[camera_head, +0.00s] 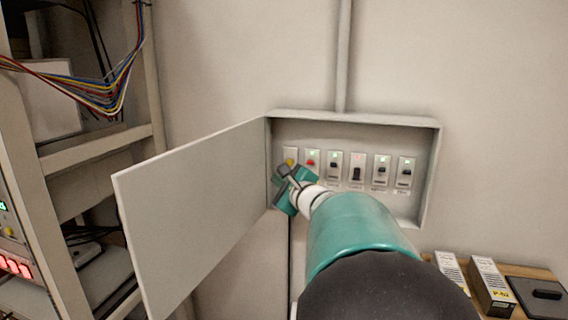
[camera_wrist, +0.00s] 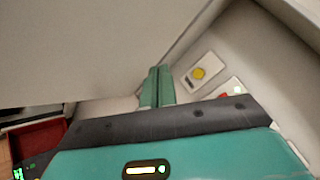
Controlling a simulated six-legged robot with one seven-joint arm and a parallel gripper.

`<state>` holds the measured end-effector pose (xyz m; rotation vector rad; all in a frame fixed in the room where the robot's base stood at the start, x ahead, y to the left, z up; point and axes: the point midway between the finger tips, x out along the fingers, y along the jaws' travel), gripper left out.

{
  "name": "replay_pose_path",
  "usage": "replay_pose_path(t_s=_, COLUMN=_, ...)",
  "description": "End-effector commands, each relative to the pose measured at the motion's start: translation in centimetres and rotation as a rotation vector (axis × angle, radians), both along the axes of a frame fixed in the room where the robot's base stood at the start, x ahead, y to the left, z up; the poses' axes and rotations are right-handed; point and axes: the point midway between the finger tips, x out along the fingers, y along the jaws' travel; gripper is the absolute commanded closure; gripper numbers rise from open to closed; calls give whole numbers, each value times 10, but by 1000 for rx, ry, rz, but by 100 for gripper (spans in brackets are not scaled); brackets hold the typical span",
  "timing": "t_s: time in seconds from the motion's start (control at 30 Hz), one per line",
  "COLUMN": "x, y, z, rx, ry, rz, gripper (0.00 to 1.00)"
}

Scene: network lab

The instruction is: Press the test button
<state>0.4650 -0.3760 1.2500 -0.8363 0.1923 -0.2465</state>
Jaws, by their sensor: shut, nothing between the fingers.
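A yellow round button (camera_head: 291,161) sits on a light plate at the left end of a row in the open wall box. It shows clearly in the wrist view (camera_wrist: 198,73), right of my fingertips. A red button (camera_head: 310,162) is just right of it, partly hidden behind my gripper in the wrist view (camera_wrist: 237,91). The labels are too small to read, so I cannot tell which is the test button. My gripper (camera_head: 284,171) is shut and empty, in front of the box's left end. In the wrist view its green fingers (camera_wrist: 158,70) are together, apart from the yellow button.
The wall box (camera_head: 435,165) also holds several black switches (camera_head: 357,172). Its door (camera_head: 195,215) hangs open to the left, close to my gripper. A rack (camera_head: 90,150) with coloured cables stands at left. A shelf with boxes (camera_head: 490,285) is at lower right.

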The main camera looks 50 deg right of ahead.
Motion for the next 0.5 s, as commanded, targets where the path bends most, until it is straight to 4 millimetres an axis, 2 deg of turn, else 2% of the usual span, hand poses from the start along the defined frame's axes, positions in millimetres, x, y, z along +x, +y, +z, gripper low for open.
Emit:
replay_pose_path(t_s=0.23, x=4, y=-10, z=-1, rx=-1, ry=2, rz=0, gripper=100)
replay_pose_path(t_s=0.5, x=23, y=-42, z=-1, rx=-1, ry=2, rz=0, gripper=100)
